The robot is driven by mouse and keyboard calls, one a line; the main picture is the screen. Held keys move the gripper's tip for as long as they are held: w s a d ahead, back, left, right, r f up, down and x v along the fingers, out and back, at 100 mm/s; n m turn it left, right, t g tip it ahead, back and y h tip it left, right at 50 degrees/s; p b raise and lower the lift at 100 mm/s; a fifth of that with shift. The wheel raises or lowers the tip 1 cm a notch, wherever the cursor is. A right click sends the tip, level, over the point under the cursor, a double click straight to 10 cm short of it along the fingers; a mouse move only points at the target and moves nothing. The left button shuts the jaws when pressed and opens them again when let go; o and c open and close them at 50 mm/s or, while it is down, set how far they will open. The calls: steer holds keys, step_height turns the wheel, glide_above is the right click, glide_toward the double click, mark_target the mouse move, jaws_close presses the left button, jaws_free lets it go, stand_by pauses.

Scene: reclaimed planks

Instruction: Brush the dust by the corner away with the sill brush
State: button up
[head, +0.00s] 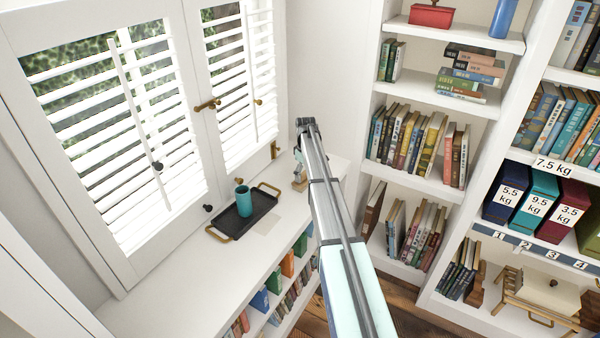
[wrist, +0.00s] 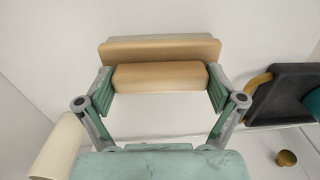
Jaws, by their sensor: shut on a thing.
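In the wrist view my gripper (wrist: 160,88) is shut on the sill brush (wrist: 160,76), with a finger pad against each end of its wooden grip. In the head view the brush (head: 299,184) is a small wooden piece at the corner end of the white sill (head: 185,290), partly hidden by my arm. Whether it touches the sill I cannot tell. No dust can be made out in either view; the corner is partly covered by my arm and the brush.
A dark tray (head: 228,226) with brass handles holds a teal cup (head: 243,201) on the sill, left of the brush. The tray (wrist: 283,97) is right in the wrist view. A cream rounded object (wrist: 58,147) is lower left there. Shutters (head: 130,130) and bookshelves (head: 432,100) flank the corner.

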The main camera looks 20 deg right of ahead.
steer(key=shift+s+d, duration=0.25)
steer(key=shift+s, duration=0.2)
steer(key=shift+w+a, duration=0.1)
steer(key=shift+w, duration=0.15)
steer(key=shift+w+a+p, duration=0.2)
steer(key=shift+w+a, duration=0.8)
steer(key=shift+w, duration=0.35)
steer(key=shift+w+a+p, duration=0.15)
steer(key=shift+w+a, duration=0.8)
steer(key=shift+w, duration=0.4)
steer(key=shift+w+a+p, duration=0.2)
steer(key=shift+w+a, duration=0.8)
steer(key=shift+w, duration=0.35)
steer(key=shift+w+a+r, duration=0.1)
steer(key=shift+a+r, duration=0.05)
steer(key=shift+r, duration=0.05)
step_height(320, 180, up, 8)
steer(key=p, duration=0.3)
steer(key=shift+f, duration=0.15)
